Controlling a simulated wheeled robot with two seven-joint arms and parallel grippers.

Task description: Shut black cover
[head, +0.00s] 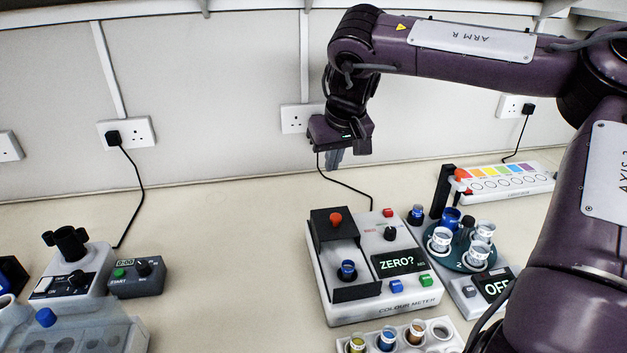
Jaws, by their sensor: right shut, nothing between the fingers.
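The colour meter (398,304) is a white box at the middle of the bench, and its screen reads "ZERO?". Its black cover (322,233) carries an orange-red knob (336,220) and sits at the back of the meter's left bay. In front of the cover the bay is uncovered, and a blue-capped vial (347,270) stands in it. My right gripper (334,158) hangs above and behind the meter, near the wall. It is shut and empty, clear of the cover. My left gripper is not in view.
A carousel of vials (447,257) stands right of the meter. A vial rack (438,331) is in front. A colour chart box (510,184) lies at the back right. A timer (137,284) stands at left; the bench between it and the meter is clear.

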